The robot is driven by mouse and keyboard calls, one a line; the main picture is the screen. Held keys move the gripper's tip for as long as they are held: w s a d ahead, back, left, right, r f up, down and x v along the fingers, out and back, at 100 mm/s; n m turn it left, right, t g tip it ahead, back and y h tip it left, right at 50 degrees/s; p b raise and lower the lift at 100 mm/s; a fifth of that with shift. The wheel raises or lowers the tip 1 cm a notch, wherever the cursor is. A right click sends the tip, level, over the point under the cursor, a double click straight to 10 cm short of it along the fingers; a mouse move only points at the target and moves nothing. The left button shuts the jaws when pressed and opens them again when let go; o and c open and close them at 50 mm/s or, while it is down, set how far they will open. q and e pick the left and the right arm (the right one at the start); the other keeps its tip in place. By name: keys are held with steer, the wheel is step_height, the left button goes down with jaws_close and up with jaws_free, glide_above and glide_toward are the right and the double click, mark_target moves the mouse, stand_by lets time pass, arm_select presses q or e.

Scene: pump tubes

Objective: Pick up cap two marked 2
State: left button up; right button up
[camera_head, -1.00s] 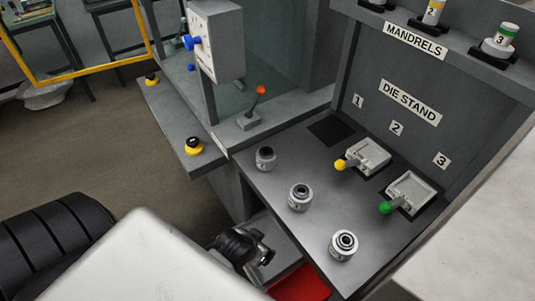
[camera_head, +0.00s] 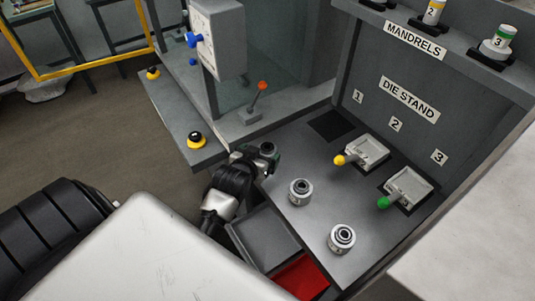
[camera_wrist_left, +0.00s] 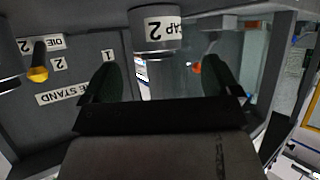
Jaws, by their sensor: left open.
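Cap two (camera_head: 267,148) is a small grey cylinder with a dark ringed top, standing at the far left corner of the die stand bench. In the left wrist view its label reads "CAP 2", upside down (camera_wrist_left: 160,34). My left gripper (camera_head: 258,158) is at this cap, its fingers open. In the left wrist view the two dark fingers (camera_wrist_left: 160,66) are spread to either side, with the cap centred just beyond their tips. I cannot tell whether they touch it. My right gripper is not in view.
Two similar caps stand on the bench, one in the middle (camera_head: 301,192) and one nearer (camera_head: 342,239). An orange-tipped lever (camera_head: 262,86) stands behind the gripper. A red bin (camera_head: 301,279) is below the bench's edge.

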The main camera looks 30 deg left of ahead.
mark_target(269, 146)
arm_select(q)
steer(key=shift+p+x, duration=0.55)
steer(key=shift+x, duration=2.3)
steer(key=shift+d+r, duration=0.1)
steer(key=shift+r, duration=0.05)
steer(key=c, duration=1)
steer(key=shift+c, duration=0.9)
steer(key=shift+w+r, duration=0.1)
